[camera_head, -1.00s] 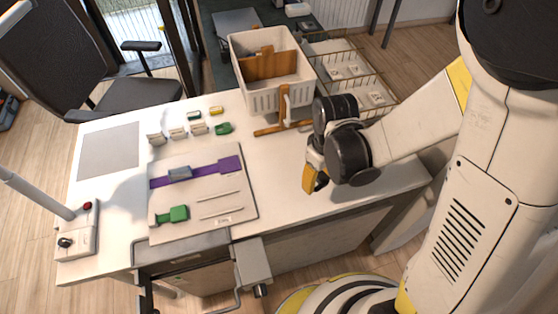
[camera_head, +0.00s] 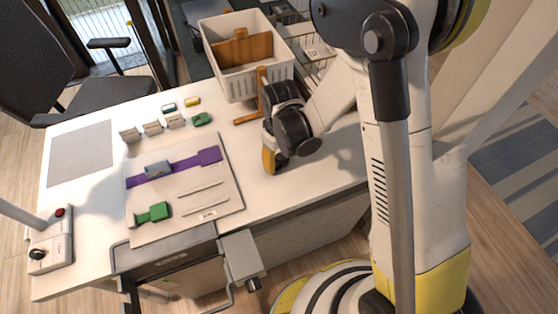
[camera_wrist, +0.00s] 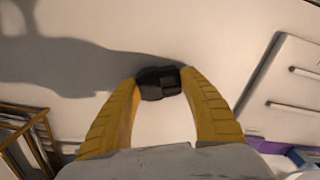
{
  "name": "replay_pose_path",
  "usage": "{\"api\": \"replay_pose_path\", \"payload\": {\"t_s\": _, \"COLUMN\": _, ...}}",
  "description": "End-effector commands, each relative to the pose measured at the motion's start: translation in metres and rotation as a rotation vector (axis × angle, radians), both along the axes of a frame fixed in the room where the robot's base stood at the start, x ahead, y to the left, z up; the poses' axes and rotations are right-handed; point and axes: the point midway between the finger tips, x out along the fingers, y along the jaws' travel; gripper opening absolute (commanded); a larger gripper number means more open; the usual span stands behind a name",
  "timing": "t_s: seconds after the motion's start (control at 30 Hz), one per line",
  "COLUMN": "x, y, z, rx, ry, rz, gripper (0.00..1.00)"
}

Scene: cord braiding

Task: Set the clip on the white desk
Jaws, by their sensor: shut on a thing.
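The clip (camera_wrist: 158,83) is a small black block with a paler grey face, seen in the wrist view. My gripper (camera_wrist: 160,82) has its two yellow fingers shut on the clip, one on each side. In the head view my gripper (camera_head: 268,160) points down over the front right part of the white desk (camera_head: 237,150), right of the pale board. The clip is hidden there behind the finger. In the wrist view the bare desk lies behind the clip; I cannot tell whether the clip touches it.
The pale board (camera_head: 190,222) carries a purple strap (camera_head: 185,165), a grey-blue piece (camera_head: 158,168) and a green piece (camera_head: 153,212). Small blocks (camera_head: 152,128) stand behind it. A white basket (camera_head: 240,85) stands at the back. A control box (camera_head: 50,250) is at front left.

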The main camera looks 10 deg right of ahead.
Motion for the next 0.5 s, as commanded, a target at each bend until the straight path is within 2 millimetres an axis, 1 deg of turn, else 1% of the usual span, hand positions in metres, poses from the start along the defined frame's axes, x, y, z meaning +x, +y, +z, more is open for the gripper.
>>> {"api": "replay_pose_path", "payload": {"t_s": 0.17, "x": 0.0000, "y": -0.0001, "z": -0.0033, "rx": 0.000, "ry": 0.000, "rz": 0.000, "gripper": 0.39}}
{"api": "replay_pose_path", "payload": {"t_s": 0.2, "x": 0.0000, "y": -0.0001, "z": -0.0037, "rx": 0.000, "ry": 0.000, "rz": 0.000, "gripper": 0.53}}
{"api": "replay_pose_path", "payload": {"t_s": 0.27, "x": 0.0000, "y": -0.0001, "z": -0.0026, "rx": 0.000, "ry": 0.000, "rz": 0.000, "gripper": 0.71}}
{"api": "replay_pose_path", "payload": {"t_s": 0.5, "x": 0.0000, "y": -0.0001, "z": -0.0023, "rx": 0.000, "ry": 0.000, "rz": 0.000, "gripper": 0.71}}
